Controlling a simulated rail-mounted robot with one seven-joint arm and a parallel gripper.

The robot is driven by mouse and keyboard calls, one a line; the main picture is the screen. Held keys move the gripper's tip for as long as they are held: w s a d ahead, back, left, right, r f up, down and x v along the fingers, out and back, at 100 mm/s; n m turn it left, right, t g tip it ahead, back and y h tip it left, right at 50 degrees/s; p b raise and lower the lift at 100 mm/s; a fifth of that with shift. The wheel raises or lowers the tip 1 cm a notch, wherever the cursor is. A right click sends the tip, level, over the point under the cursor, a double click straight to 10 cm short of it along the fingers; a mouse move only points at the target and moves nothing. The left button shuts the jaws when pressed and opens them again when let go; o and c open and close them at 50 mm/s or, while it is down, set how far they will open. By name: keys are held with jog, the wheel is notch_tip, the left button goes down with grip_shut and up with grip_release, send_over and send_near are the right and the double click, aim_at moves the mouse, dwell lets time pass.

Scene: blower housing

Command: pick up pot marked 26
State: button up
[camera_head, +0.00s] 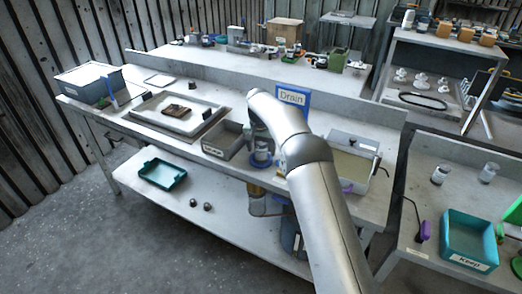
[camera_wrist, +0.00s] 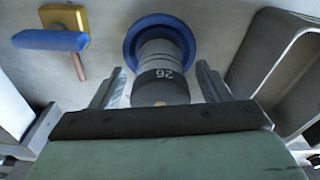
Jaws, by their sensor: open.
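The pot marked 26 (camera_wrist: 160,85) is a grey cylinder with a dark band bearing the number, in the middle of the wrist view. It stands at a round blue ring or dish (camera_wrist: 130,48). My gripper (camera_wrist: 160,84) is open, with one finger on each side of the pot. Gaps show between the fingers and the pot, and I see no clear contact. In the head view my gripper (camera_head: 261,150) is over the workbench, in front of the blue Drain sign (camera_head: 291,101). My arm partly hides the pot there.
A grey bin (camera_head: 222,140) stands just left of my gripper; it also shows at right in the wrist view (camera_wrist: 262,62). A blue-handled valve (camera_wrist: 50,40) with a yellow block is at upper left. A pale tray (camera_head: 352,165) stands to the right on the bench.

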jog(key=c, duration=1.2)
jog(key=shift+r, duration=0.1)
jog(key=shift+c, duration=0.2)
jog(key=shift+r, duration=0.15)
